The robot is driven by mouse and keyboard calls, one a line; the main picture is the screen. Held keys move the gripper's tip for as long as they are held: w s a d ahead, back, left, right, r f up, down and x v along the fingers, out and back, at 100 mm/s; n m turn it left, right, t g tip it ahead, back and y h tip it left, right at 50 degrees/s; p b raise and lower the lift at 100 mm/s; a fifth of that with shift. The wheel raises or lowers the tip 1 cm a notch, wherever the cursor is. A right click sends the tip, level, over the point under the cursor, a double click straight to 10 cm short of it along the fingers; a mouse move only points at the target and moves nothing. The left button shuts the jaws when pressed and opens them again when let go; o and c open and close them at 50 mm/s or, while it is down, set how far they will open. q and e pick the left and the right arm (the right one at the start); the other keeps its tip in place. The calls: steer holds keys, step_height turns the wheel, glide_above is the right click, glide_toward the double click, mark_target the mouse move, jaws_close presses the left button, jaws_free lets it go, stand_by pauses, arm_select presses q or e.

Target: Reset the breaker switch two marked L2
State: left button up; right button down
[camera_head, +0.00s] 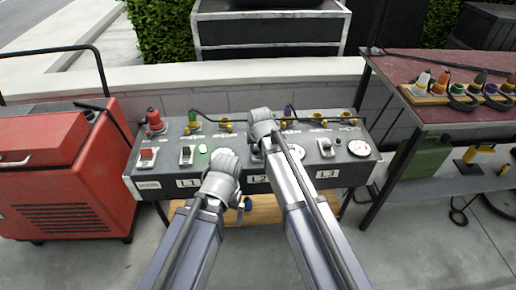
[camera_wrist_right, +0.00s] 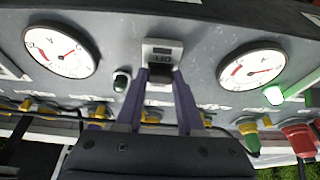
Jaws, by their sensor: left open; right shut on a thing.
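The breaker panel (camera_head: 338,160) is a grey box with switches above labels MAIN, L1, L2 and L3. The L2 label (camera_head: 258,179) shows on the front edge between my two arms. My right gripper (camera_wrist_right: 160,82) has its purple fingers shut around the switch (camera_wrist_right: 161,48) above L2, whose plate reads OFF. In the head view my right gripper (camera_head: 262,128) hides most of that switch. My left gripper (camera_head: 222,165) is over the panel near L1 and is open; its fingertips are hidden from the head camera.
A green lamp (camera_head: 203,148) glows by the L1 switch (camera_head: 187,155); the lamp beside L2 (camera_wrist_right: 122,80) is dark. Coloured plugs and cables line the panel's back. A red generator (camera_head: 60,170) stands at left, and a red-topped table (camera_head: 440,85) at right.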

steer(key=shift+w+r+g+p, duration=0.2)
steer(key=shift+w+g+p, duration=0.35)
steer(key=shift+g, duration=0.15)
steer(key=shift+w+g+p, duration=0.3)
steer(key=shift+g, duration=0.4)
steer(key=shift+w+g, duration=0.4)
steer(key=shift+g, duration=0.6)
steer(key=shift+w+g, duration=0.2)
steer(key=shift+g, duration=0.7)
steer(key=c, duration=0.5)
jaws_free()
